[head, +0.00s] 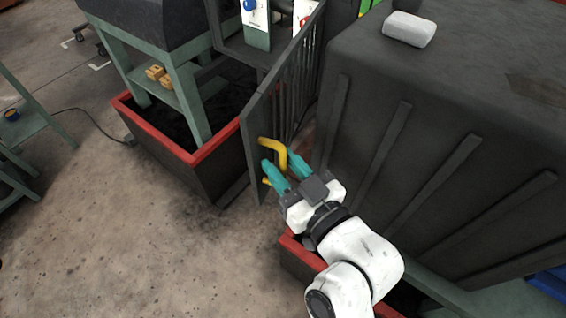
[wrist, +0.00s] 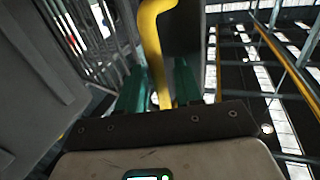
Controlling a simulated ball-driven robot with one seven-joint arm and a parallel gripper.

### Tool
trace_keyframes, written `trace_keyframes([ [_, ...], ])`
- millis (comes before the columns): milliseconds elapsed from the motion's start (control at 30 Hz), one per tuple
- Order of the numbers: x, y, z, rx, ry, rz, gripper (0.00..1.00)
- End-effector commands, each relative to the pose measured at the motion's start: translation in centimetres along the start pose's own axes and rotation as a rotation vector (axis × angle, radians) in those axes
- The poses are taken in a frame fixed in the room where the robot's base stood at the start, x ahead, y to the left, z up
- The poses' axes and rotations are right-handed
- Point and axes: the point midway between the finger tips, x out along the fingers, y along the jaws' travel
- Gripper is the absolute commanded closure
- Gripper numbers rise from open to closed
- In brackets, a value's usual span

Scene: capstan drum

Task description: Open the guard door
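The guard door (head: 255,125) is a dark grey barred panel, seen at a steep angle in the middle of the head view. It stands out from the machine frame towards me. A bent yellow handle (head: 271,144) sits on its near edge; the handle also shows in the wrist view (wrist: 152,28). My gripper (head: 282,163) has teal fingers, one on each side of the handle's bar. In the wrist view my gripper (wrist: 160,88) looks open, with a small gap beside the bar. The lower handle is partly hidden by the fingers.
A big dark ribbed housing (head: 430,150) stands close on the right, with a pale block (head: 409,29) on top. A red-rimmed tray (head: 190,155) under a green stand is on the left. The concrete floor (head: 130,240) at lower left is clear.

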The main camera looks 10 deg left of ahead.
Motion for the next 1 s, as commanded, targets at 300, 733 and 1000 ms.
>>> trace_keyframes([
  [300, -5.1, 0.1, 0.5, 0.0, -0.002, 0.003, 0.65],
  [733, -10.5, 0.1, 0.1, 0.0, -0.002, 0.002, 0.65],
  [1000, -10.6, 0.1, 0.0, 0.0, 0.0, 0.002, 0.65],
])
